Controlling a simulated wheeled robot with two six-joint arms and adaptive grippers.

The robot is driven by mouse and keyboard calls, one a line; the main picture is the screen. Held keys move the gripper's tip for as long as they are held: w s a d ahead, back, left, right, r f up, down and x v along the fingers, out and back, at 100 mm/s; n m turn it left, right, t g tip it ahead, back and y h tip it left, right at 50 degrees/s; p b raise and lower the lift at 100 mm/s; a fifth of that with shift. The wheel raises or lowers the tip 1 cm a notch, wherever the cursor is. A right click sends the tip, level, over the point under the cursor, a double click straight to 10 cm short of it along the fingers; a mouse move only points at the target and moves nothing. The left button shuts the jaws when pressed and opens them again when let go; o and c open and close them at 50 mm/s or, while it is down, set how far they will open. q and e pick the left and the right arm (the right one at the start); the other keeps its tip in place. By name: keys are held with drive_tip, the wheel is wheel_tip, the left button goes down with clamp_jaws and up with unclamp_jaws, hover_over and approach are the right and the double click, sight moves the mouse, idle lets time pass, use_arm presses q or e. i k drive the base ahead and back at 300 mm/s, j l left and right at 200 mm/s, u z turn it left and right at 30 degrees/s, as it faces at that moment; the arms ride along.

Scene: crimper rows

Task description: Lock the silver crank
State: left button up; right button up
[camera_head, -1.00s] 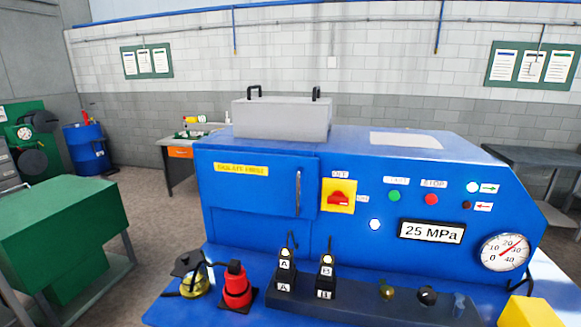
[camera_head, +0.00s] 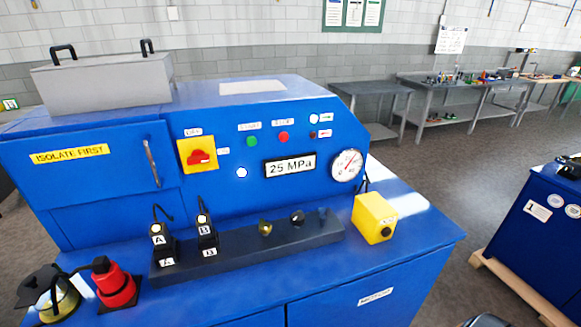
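No part that I can surely call the silver crank shows. A slim silver-grey handle (camera_head: 152,163) stands upright on the blue door marked ISOLATE FIRST, at the left of the blue machine (camera_head: 230,165). A red rotary switch (camera_head: 201,157) sits on a yellow plate to the right of that door. Two black pieces, labelled A (camera_head: 160,243) and B (camera_head: 206,231), stand on a dark rail (camera_head: 245,251), with several small knobs to their right. Neither of my grippers shows in this view.
A red object (camera_head: 115,285) and a yellow one with a dark cap (camera_head: 60,300) stand at the ledge's left. A yellow box (camera_head: 374,218) stands right of the rail. A gauge (camera_head: 346,165) is above it. Open floor (camera_head: 430,200) lies right, before another blue unit (camera_head: 545,235).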

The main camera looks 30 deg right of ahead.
sight(321, 211)
drive_tip(key=z, duration=1.25)
drive_tip(key=k+j+z, duration=0.15)
drive_tip(key=k+z, duration=0.2)
drive_tip(key=k, duration=0.15)
